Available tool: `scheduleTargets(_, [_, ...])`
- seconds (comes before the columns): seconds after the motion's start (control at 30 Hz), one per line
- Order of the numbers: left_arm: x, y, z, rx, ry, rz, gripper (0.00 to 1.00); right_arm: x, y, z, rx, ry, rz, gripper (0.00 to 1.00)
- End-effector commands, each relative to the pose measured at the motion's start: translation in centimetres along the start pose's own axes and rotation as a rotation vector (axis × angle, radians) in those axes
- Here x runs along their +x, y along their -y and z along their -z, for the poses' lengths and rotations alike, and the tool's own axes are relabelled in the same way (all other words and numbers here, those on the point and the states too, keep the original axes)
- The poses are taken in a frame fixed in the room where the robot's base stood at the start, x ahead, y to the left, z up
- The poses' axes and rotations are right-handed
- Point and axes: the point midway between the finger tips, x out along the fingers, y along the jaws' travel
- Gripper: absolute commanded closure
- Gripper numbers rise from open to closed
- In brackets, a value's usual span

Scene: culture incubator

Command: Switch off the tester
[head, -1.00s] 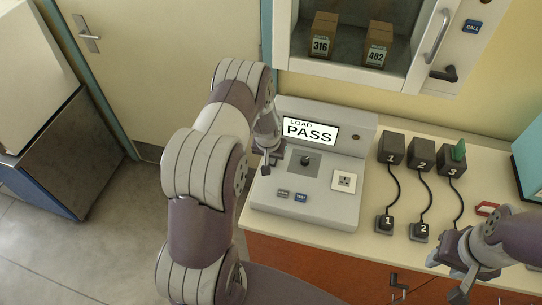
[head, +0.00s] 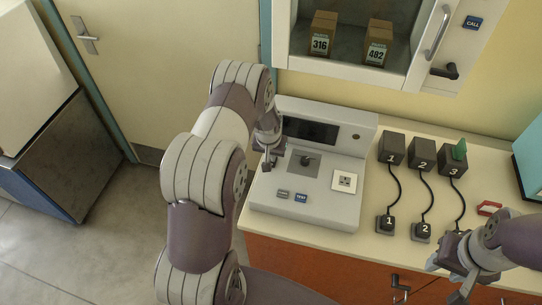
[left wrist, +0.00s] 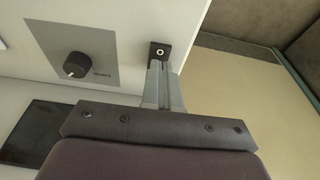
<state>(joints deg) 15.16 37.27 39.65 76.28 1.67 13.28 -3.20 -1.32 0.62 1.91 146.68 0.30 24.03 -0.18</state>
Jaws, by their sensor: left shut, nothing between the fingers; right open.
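The tester (head: 318,203) is a grey console on the counter. Its screen (head: 310,130) is dark and blank. It has a dark knob (head: 306,161) on a grey panel, also in the left wrist view (left wrist: 76,65), a socket plate (head: 344,181) and two small buttons (head: 292,195). My left gripper (head: 268,160) is shut and empty at the tester's left edge. In the left wrist view its fingers (left wrist: 160,72) reach a small dark block with a pale ring mark (left wrist: 159,51); contact is hard to tell. My right gripper (head: 455,268) is open and empty at the counter's front right.
Three numbered black boxes (head: 422,153) with cables stand right of the tester, the third with a green piece (head: 460,149) on it. A red item (head: 489,208) lies near my right arm. A glass-fronted cabinet (head: 350,70) holds two labelled boxes above.

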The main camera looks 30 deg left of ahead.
Motion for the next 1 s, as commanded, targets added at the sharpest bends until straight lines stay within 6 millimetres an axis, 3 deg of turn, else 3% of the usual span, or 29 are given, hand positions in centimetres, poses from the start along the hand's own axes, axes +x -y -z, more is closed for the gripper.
scheduleTargets(0.17, [-0.5, 0.0, 0.2, 0.0, -0.001, 0.0, 1.0, -0.4, 0.0, 0.1, 0.0, 0.0, 0.0, 0.57])
scheduleTargets(0.37, [-4.4, -0.2, 1.6, 0.002, -0.002, -0.001, 1.0, -3.2, 0.0, 0.4, 0.0, 0.0, 0.0, 0.57])
scheduleTargets(0.47, [-5.7, -0.2, 0.9, 0.002, -0.006, 0.0, 1.0, -1.4, 0.0, 0.2, 0.0, -0.001, 0.0, 0.57])
scheduleTargets(0.7, [-10.8, -0.2, -0.5, 0.002, -0.003, 0.0, 1.0, 0.0, 0.0, 0.0, 0.0, 0.0, 0.0, 0.57])
scheduleTargets(1.0, [-13.4, -0.2, -1.1, 0.002, -0.001, 0.0, 1.0, 0.4, 0.0, 0.0, 0.0, 0.0, 0.0, 0.57])
